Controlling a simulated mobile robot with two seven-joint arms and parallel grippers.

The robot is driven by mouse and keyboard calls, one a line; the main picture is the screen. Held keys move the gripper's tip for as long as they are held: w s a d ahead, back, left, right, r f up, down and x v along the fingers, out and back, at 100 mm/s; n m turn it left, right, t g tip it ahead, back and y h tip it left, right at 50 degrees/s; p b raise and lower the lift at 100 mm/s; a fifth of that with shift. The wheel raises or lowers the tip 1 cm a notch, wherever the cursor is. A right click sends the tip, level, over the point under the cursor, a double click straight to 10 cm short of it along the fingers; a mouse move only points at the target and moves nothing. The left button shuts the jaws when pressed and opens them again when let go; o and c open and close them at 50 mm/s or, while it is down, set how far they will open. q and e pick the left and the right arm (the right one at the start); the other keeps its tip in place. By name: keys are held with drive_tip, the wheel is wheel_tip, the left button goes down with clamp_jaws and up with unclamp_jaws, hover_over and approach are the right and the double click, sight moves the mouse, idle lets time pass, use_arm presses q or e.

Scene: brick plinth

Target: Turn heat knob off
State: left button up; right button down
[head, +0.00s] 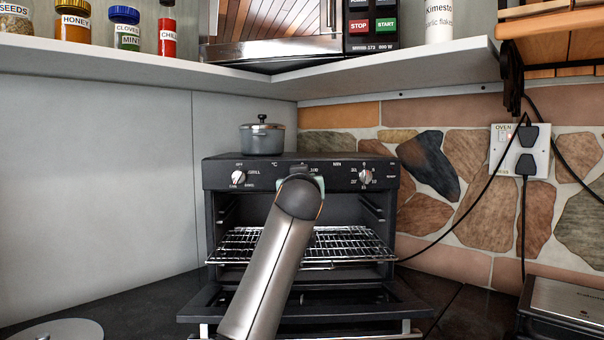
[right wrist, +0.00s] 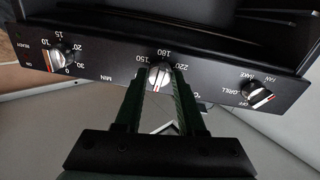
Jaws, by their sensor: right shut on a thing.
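The heat knob (right wrist: 160,73) is the middle knob on the black oven panel, with 150, 180 and 220 printed around it. My right gripper (right wrist: 160,85) is shut on it, a finger on each side. In the head view my right gripper (head: 301,178) reaches the middle of the oven (head: 232,172) front and hides the knob. The function knob (right wrist: 258,95), marked grill, bake and fan, and the timer knob (right wrist: 62,56) sit on either side, untouched. My left gripper is out of view.
The oven door (head: 375,302) hangs open below, and a wire rack (head: 350,244) sticks out. A grey pot (head: 262,138) stands on the oven. A shelf (head: 130,55) with jars runs above. A plugged-in socket (head: 520,150) and cables are at right.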

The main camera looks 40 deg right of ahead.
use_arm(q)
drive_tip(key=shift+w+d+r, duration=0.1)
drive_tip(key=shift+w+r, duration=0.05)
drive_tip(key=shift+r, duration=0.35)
use_arm(e)
drive_tip(key=shift+n, duration=0.8)
drive_tip(key=c, duration=0.5)
unclamp_jaws()
use_arm(q)
drive_tip(key=shift+p, duration=0.3)
